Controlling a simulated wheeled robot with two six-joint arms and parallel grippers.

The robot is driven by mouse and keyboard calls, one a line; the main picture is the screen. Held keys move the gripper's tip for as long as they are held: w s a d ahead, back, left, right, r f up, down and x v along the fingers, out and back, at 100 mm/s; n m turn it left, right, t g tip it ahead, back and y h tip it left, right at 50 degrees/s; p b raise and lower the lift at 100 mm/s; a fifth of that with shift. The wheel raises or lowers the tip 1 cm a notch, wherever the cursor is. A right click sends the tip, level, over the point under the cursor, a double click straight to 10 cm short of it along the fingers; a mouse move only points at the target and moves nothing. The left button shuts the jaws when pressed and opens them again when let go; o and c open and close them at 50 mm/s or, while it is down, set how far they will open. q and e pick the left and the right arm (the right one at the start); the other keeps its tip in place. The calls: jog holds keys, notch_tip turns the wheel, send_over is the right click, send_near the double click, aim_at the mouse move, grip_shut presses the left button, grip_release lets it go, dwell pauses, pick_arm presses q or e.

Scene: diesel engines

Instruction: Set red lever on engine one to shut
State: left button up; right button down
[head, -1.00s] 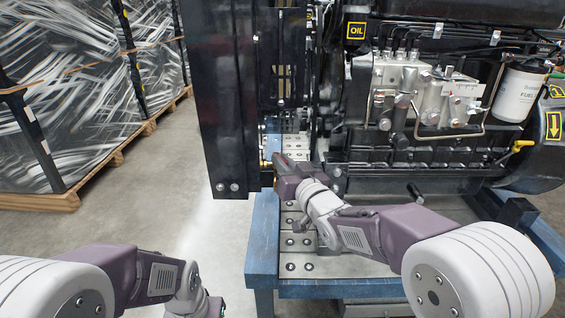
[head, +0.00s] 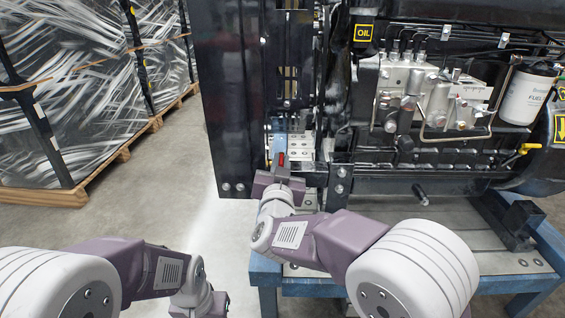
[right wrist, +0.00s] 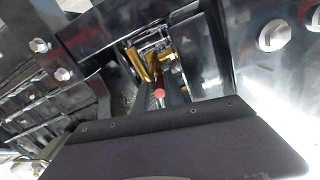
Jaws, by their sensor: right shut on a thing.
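The red lever (head: 281,159) shows as a small upright red piece low on the engine's left end, just beyond my right gripper. My right gripper (head: 281,172) points away from me there, beside the black radiator frame. In the right wrist view the red lever tip (right wrist: 159,93) sits between the dark fingers of my right gripper (right wrist: 161,88), with brass fittings (right wrist: 140,65) just beyond. The fingers are closed on the lever. Engine one (head: 430,110) fills the right of the head view. My left gripper (head: 208,304) is at the bottom edge, partly cut off, its fingers not clear.
The black radiator frame (head: 228,100) stands close left of my right gripper. The blue stand (head: 265,268) carries the engine. A yellow-handled dipstick (head: 528,148) is at the right. Wrapped pallets (head: 75,100) stand at the far left; the floor between is clear.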

jog(key=shift+r, duration=0.1)
jog(key=c, duration=1.5)
grip_release()
jog(key=shift+o, duration=0.2)
